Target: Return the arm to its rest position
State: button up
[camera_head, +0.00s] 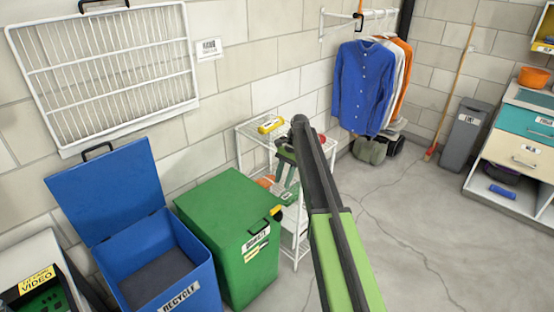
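My arm (328,215), green and black, rises from the bottom edge to a dark joint at the picture's middle. Beyond that joint it folds down behind its own upper link. My gripper (277,211) appears as a small dark end with a yellow-orange part, near the right edge of the green bin's lid in the picture. It is small and partly merged with what lies behind it, so its fingers and anything between them cannot be made out.
A blue recycle bin (185,268) with its lid up and a closed green bin (228,235) stand at left. A white wire rack (243,150) stands behind my arm. Shirts (366,85) hang beyond it. Grey floor (420,240) is clear at right, before the drawer unit (512,152).

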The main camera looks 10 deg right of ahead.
jog(key=s+a+r+n+p, duration=0.1)
jog(key=s+a+r+p, duration=0.25)
jog(key=s, duration=0.25)
jog(key=s+a+r+n+p, duration=0.1)
jog(key=s+a+r+p, duration=0.25)
jog(key=s, duration=0.25)
jog(key=s+d+r+n+t+h+p, duration=0.1)
jog(key=s+n, duration=0.3)
jog(key=s, duration=0.5)
jog(key=s+d+r+n+t+h+p, duration=0.1)
jog(key=s+n, duration=0.4)
jog(key=s, duration=0.5)
jog(key=shift+r+t+h+p, duration=0.3)
jog(key=shift+h+p, duration=0.5)
jog(key=shift+p, duration=0.35)
jog(key=shift+a, duration=0.15)
jog(key=shift+c, duration=0.4)
